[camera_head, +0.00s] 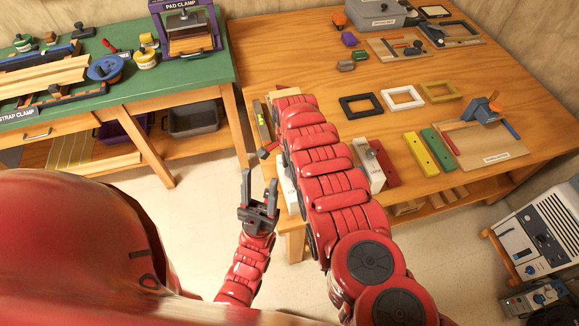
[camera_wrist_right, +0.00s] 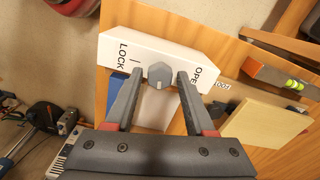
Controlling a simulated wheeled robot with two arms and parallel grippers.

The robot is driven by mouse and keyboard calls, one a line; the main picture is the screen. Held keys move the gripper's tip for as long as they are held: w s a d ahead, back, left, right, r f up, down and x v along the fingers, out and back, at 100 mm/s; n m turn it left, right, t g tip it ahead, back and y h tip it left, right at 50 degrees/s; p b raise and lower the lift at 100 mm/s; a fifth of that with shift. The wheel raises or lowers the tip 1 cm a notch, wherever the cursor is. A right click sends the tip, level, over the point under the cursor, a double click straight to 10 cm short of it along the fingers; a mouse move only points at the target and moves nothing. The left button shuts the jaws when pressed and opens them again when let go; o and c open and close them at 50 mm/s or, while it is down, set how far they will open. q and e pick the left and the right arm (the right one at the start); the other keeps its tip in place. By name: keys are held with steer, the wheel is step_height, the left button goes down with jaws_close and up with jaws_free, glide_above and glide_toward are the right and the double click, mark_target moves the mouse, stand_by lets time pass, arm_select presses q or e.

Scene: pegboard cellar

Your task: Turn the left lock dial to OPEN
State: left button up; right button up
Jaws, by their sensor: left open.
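The left lock is a white block (camera_wrist_right: 165,42) marked LOCK at its left end and OPEN at its right end in the right wrist view. My right gripper (camera_wrist_right: 160,78) is open, one finger on each side of the dial, with a gap on both sides. In the head view this block (camera_head: 287,187) is partly hidden by my right arm. My left gripper (camera_head: 259,198) is open and empty, in front of the table's front edge.
A second white block (camera_head: 372,172) stands right of my arm beside a red bar (camera_head: 384,162). A level (camera_head: 261,118) lies at the wooden table's left edge. A green bench (camera_head: 160,90) stands left.

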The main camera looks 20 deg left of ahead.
jaws_close()
steer(key=n, duration=0.2)
steer(key=shift+n, duration=0.4)
steer(key=n+b, duration=0.1)
steer(key=n, duration=0.1)
steer(key=shift+n, duration=0.4)
steer(key=n+b, duration=0.2)
steer(key=n, duration=0.3)
steer(key=shift+f+b, duration=0.1)
steer(key=shift+b, duration=0.3)
steer(key=shift+n+b, duration=0.8)
steer(key=shift+n, duration=1.6)
